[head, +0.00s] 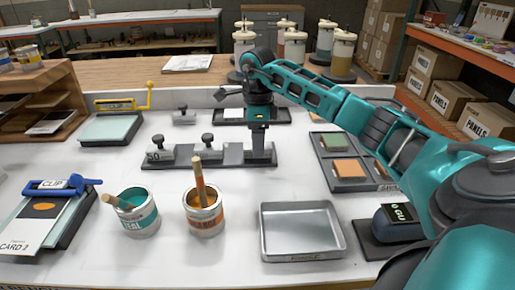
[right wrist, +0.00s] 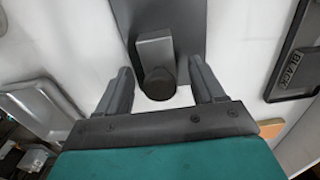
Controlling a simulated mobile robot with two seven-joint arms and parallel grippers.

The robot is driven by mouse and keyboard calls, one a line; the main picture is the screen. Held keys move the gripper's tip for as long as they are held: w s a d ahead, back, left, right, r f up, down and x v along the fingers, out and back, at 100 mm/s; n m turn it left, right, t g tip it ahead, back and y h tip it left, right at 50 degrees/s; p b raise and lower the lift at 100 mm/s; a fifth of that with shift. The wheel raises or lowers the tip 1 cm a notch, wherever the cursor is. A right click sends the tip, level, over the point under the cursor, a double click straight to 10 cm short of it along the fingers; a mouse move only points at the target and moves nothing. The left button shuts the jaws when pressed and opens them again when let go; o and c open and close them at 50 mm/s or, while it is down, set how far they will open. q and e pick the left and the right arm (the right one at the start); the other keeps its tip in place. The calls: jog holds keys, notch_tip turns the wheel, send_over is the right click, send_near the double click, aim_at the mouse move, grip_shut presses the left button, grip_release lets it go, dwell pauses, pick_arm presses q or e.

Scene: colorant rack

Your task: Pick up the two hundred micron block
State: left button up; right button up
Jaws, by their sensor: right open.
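A dark rack (head: 190,164) on the white table carries grey blocks with black knobs. The left block (head: 160,150) reads 50; the middle block (head: 207,144) has no label I can read. My right gripper (head: 259,138) points down over the rack's right end and largely hides what is there. In the right wrist view my right gripper (right wrist: 160,68) is open, its fingers on either side of a dark knob (right wrist: 157,84) on a grey block (right wrist: 154,48), with gaps showing on both sides. No micron label is readable on this block. My left gripper is not in view.
A loose knobbed block (head: 184,117) sits behind the rack. Teal (head: 139,220) and orange (head: 204,218) paint cans with sticks stand in front. A metal tray (head: 302,256) lies front right, a swatch tray (head: 325,146) on the right, and a clipboard (head: 30,235) on the left.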

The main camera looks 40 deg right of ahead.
jog(key=shift+f, duration=0.35)
jog(key=shift+c, duration=0.2)
jog(key=shift+r, duration=0.1)
grip_shut()
